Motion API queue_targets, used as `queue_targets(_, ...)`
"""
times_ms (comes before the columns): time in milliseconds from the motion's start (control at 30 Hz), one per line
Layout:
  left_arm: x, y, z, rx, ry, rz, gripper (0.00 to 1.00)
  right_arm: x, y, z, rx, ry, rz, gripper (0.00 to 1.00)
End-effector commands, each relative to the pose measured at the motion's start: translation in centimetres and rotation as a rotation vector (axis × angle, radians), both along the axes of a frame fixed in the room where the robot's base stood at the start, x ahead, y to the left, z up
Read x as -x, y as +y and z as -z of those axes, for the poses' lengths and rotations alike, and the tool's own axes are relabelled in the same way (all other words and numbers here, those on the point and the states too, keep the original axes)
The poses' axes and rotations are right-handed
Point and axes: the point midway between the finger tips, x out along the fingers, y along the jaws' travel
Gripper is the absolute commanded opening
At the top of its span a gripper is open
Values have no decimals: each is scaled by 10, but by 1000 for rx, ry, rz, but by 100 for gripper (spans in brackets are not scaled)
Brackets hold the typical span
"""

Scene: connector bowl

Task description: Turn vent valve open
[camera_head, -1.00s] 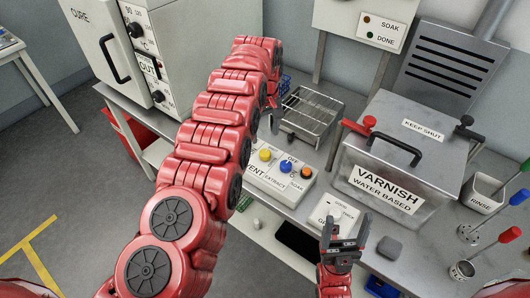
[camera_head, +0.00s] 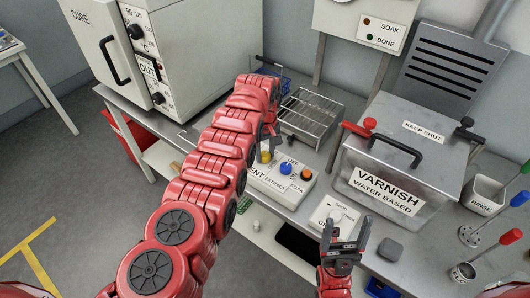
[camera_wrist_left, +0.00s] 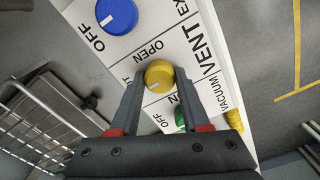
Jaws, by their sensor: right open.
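The vent valve is a yellow knob (camera_wrist_left: 158,78) on a white panel, beside the words VENT and OPEN. In the wrist view its pale pointer line slants across the knob, on the left side. My left gripper (camera_wrist_left: 159,72) straddles the knob with one finger on each side; whether the tips touch it is hard to tell. In the head view my left gripper (camera_head: 268,138) is over the control box (camera_head: 258,183) and partly hides the yellow knob (camera_head: 265,157). My right gripper (camera_head: 345,228) is open and empty near the bench's front.
A blue knob (camera_head: 286,167) and an orange knob (camera_head: 306,174) sit right of the yellow one. A green part (camera_wrist_left: 180,119) is close to a left finger. A wire rack (camera_head: 312,118) stands behind the box. The varnish tank (camera_head: 400,165) is to the right.

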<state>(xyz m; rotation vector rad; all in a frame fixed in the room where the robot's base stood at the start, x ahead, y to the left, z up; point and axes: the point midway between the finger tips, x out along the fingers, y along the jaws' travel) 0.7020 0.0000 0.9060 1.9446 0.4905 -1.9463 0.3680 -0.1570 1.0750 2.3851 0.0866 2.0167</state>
Motion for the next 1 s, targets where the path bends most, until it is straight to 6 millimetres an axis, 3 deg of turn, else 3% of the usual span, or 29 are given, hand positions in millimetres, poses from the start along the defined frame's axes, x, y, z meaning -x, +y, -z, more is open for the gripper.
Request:
queue_targets(33, 0, 0, 0, 0, 0, 0, 29, 0, 0, 0, 0, 0, 0, 76)
queue_targets(200, 0, 0, 0, 0, -1, 0, 0, 0, 0, 0, 0, 0, 0, 76)
queue_targets(633, -2, 0, 0, 1, -6, 71, 0, 0, 0, 2, 0, 0, 0, 76)
queue_targets(1000, -1, 1, 2, 1, -4, 362, 0, 0, 0, 14, 0, 0, 0, 76)
